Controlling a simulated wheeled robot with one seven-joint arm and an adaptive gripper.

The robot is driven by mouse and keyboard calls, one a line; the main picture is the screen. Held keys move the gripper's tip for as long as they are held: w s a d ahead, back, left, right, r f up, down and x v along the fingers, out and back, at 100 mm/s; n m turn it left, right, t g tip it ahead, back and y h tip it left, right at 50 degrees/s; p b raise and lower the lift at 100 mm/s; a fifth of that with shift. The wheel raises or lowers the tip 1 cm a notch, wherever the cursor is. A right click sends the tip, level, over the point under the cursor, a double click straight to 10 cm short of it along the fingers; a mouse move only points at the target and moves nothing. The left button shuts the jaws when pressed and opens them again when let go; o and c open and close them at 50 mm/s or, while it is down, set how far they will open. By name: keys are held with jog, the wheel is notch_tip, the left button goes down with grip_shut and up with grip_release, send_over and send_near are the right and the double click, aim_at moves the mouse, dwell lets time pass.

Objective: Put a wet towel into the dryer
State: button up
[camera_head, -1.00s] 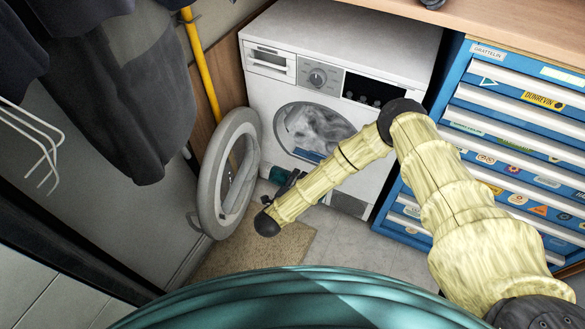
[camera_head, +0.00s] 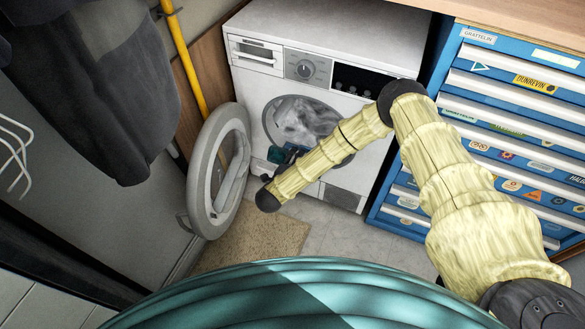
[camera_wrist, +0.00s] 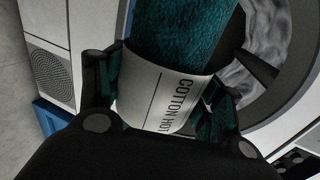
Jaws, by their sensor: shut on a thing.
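The towel is rolled and dark teal with a white label reading "COTTON HOT"; it shows in the wrist view (camera_wrist: 185,35) and as a small patch in the head view (camera_head: 277,155). My gripper (camera_wrist: 165,88) is shut around the towel at its label. In the head view my gripper (camera_head: 287,156) is at the lower left edge of the dryer's opening, partly hidden by my arm. The dryer (camera_head: 300,75) is white, and its round door (camera_head: 207,180) hangs open to the left. Greyish-white content shows inside the drum (camera_head: 300,120); I cannot tell what it is.
A blue drawer cabinet (camera_head: 455,85) with stickers stands close to the dryer's right. A yellow pipe (camera_head: 185,60) and dark hanging clothes (camera_head: 125,110) are at the left. A beige mat (camera_head: 255,240) lies on the floor before the dryer.

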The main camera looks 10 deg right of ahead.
jog(key=w+d+b, duration=0.5)
jog(key=w+d, duration=0.2)
jog(key=w, duration=0.4)
jog(key=w+d+b, duration=0.5)
jog(key=w+d, duration=0.3)
jog(key=w, duration=0.3)
jog(key=shift+w+d, duration=0.15)
jog(key=shift+w, duration=0.2)
dwell(0.7)
jog(key=o, duration=1.3)
jog(key=v, duration=1.2)
